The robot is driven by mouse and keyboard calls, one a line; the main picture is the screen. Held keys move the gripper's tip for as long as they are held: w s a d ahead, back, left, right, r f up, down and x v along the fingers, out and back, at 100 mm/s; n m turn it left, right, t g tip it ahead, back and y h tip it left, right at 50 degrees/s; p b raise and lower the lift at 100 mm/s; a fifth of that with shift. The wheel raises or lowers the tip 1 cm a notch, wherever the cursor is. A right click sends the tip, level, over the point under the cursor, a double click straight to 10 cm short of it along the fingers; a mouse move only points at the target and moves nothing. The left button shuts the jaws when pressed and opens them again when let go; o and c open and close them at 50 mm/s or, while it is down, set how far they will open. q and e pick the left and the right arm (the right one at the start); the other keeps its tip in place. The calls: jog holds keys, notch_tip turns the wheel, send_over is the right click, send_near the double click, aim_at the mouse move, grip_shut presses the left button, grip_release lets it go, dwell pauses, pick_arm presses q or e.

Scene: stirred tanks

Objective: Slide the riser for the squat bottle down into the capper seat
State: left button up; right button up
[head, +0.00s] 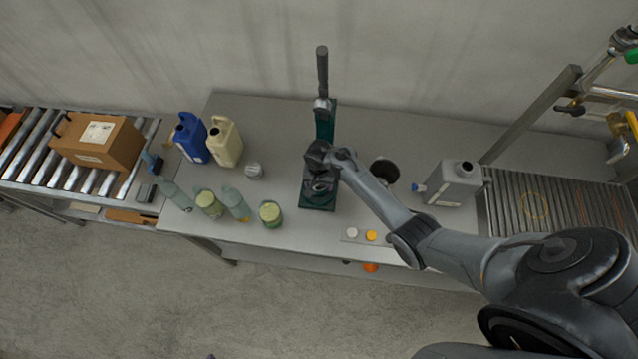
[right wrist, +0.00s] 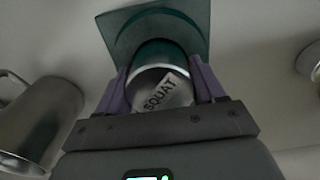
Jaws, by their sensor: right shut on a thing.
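The capper (head: 325,122) is a dark green stand with an upright lever, standing mid-table. Its green base plate (head: 317,205) shows below my right gripper (head: 319,184). In the right wrist view, the riser (right wrist: 160,92) is a short metal cylinder with a label reading SQUAT. My right gripper (right wrist: 162,88) is shut on it, one purple finger on each side. The riser is lined up with the round green capper seat (right wrist: 158,52), above the base plate (right wrist: 118,22). How deep it sits in the seat cannot be told. My left gripper is not in view.
A steel cup (head: 385,171) stands right of the capper, close by my arm. A grey jug (head: 453,184) is farther right. Green bottles and jars (head: 208,204), a blue jug (head: 190,138) and a cream jug (head: 224,142) stand left. White and yellow caps (head: 371,235) lie near the front edge.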

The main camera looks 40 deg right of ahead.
jog(key=o, duration=1.3)
jog(key=shift+f, duration=0.15)
jog(key=shift+c, duration=0.2)
